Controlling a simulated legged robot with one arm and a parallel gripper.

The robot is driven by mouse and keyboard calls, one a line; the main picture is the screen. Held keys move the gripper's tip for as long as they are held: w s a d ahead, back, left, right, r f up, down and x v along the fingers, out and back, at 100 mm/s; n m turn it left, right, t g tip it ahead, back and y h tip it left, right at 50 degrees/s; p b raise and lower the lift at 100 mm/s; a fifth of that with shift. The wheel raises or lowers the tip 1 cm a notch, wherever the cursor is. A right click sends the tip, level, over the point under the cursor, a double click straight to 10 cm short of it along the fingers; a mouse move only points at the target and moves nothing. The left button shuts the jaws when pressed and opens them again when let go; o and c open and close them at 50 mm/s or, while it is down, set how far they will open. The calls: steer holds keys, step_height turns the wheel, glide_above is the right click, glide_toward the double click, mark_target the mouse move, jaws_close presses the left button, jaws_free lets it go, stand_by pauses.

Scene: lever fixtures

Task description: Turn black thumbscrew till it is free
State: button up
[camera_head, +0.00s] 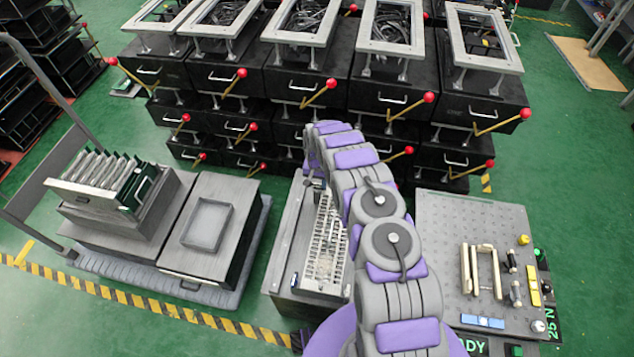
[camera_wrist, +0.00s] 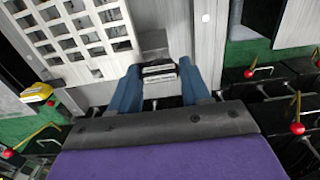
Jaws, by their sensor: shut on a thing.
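In the wrist view, my gripper (camera_wrist: 160,72) has its two blue fingers closed around a small dark piece with pale edges. This appears to be the black thumbscrew (camera_wrist: 158,69), mostly hidden between the fingertips. A grey block (camera_wrist: 154,43) sits just beyond it, against a grey panel beside a pale slotted grid (camera_wrist: 75,35). In the head view, the grey fixture box (camera_head: 287,245) with the pale grid (camera_head: 325,245) stands left of my arm. My gripper is near its far end there, largely hidden by my arm links.
Black drawer units with red-knobbed levers (camera_head: 331,83) stand close behind the box. A cart with a grey box (camera_head: 207,225) is at the left. A perforated board (camera_head: 450,230) with handles and knobs is at the right. Green floor shows between them.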

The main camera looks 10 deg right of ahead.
steer(key=shift+n+p, duration=0.3)
steer(key=shift+n, duration=0.1)
steer(key=n+p, duration=0.2)
steer(key=n, duration=0.1)
steer(key=shift+r+n, duration=0.1)
steer(key=shift+n, duration=0.2)
steer(key=n+p, duration=0.1)
steer(key=n, duration=0.3)
steer(key=shift+n+p, duration=0.3)
steer(key=n, duration=0.4)
steer(key=shift+n, duration=0.3)
steer(key=n, duration=0.4)
steer(key=shift+w+n, duration=0.1)
steer(key=shift+n, duration=0.2)
steer(key=o, duration=1.1)
steer(key=shift+c, duration=0.2)
